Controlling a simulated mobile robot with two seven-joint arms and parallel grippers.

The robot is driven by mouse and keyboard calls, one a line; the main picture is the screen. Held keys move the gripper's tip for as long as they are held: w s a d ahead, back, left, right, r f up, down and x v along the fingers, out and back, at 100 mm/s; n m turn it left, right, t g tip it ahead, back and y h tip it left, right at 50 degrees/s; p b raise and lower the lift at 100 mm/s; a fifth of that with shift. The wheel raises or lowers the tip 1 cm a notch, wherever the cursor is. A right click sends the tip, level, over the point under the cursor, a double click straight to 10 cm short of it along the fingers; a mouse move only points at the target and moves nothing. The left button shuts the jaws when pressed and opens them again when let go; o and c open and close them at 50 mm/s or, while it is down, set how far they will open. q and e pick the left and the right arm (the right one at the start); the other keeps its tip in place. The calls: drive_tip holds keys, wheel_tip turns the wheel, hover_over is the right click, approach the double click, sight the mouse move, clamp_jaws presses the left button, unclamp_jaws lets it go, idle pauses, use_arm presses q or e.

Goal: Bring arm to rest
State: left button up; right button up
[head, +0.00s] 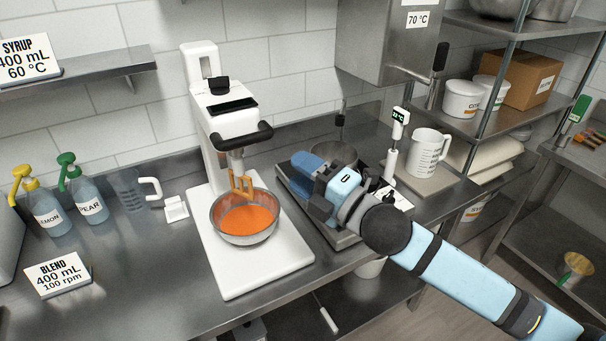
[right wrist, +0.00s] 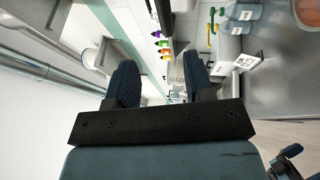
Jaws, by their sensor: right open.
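My right arm reaches in from the lower right in the head view. Its gripper (head: 306,163) is over the scale area to the right of the mixer, with blue fingers pointing left. In the right wrist view the two dark fingers (right wrist: 162,85) stand apart with nothing between them. Whether the gripper touches anything below it cannot be told. My left gripper is not in view.
A white mixer (head: 229,115) stands over a metal bowl (head: 245,235) of orange liquid. A metal pot (head: 333,155) is partly hidden behind my gripper. A white measuring jug (head: 427,153) stands to the right. Syrup bottles (head: 88,201) are at left.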

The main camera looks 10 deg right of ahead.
drive_tip(key=shift+f, duration=0.1)
drive_tip(key=s+d+f+m+g+h, duration=0.1)
drive_tip(key=s+d+f+m+h, duration=0.2)
drive_tip(key=f+m, duration=0.5)
drive_tip(key=s+d+f+m+h, duration=0.15)
drive_tip(key=s+f+m, duration=0.25)
drive_tip(key=f, duration=0.7)
drive_tip(key=s+d+f+m+g+h, duration=0.1)
drive_tip(key=s+d+f+m+h, duration=0.2)
drive_tip(key=f+m, duration=0.5)
drive_tip(key=s+d+f+m+g+h+p, duration=0.1)
drive_tip(key=s+d+f+m+g+h, duration=0.1)
drive_tip(key=s+f, duration=0.9)
drive_tip(key=shift+s+d+f+m, duration=0.45)
drive_tip(key=shift+d+m, duration=0.1)
drive_tip(key=shift+m, duration=0.45)
drive_tip(key=shift+h, duration=0.25)
